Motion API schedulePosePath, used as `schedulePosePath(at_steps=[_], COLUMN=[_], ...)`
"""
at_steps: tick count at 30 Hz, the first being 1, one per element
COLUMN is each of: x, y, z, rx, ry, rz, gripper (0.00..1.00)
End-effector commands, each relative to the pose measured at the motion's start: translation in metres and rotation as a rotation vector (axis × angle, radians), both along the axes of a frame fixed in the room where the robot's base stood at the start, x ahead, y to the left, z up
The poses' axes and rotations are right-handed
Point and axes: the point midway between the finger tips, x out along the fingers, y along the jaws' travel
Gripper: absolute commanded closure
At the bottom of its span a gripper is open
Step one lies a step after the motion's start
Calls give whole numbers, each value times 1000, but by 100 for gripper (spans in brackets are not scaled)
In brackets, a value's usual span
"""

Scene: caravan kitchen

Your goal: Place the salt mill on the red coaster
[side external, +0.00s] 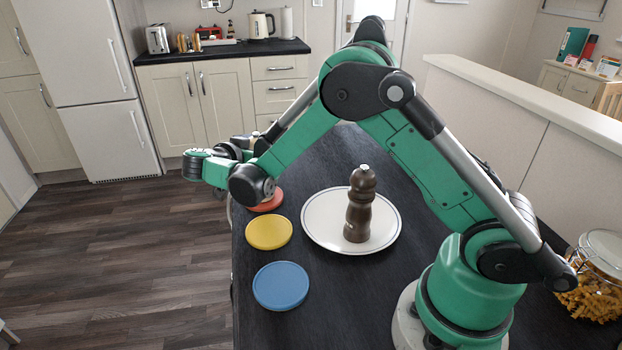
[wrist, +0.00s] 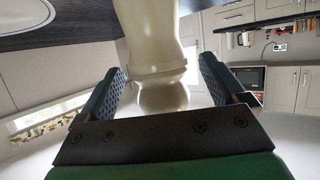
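A cream mill (wrist: 150,35), which I take to be the salt mill, fills the middle of the wrist view with its round knob near my palm. My gripper (wrist: 162,70) has its fingers on either side of the mill's top, with gaps showing beside the knob. The mill's base is out of the wrist view, and my arm hides the mill in the side view. The red coaster (side external: 268,203) lies at the counter's left edge, partly hidden by my arm. I cannot tell whether the mill's base touches it.
A dark brown mill (side external: 358,210) stands on a white plate (side external: 322,228) with a blue rim. A yellow coaster (side external: 269,232) and a blue coaster (side external: 281,287) lie left of the plate. A pasta jar (side external: 597,280) stands at the right. The dark counter (side external: 345,310) is clear in front.

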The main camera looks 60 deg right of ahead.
Motion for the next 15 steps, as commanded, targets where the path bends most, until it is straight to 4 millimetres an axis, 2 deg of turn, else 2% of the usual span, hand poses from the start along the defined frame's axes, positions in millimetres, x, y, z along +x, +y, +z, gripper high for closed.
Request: schedulePosePath(at_steps=[8, 11, 15], x=[0, -2, -7], y=[2, 17, 46], z=[4, 10, 22], rx=[0, 0, 0], ry=[1, 0, 0], rz=[1, 4, 7], gripper=[9, 9, 9])
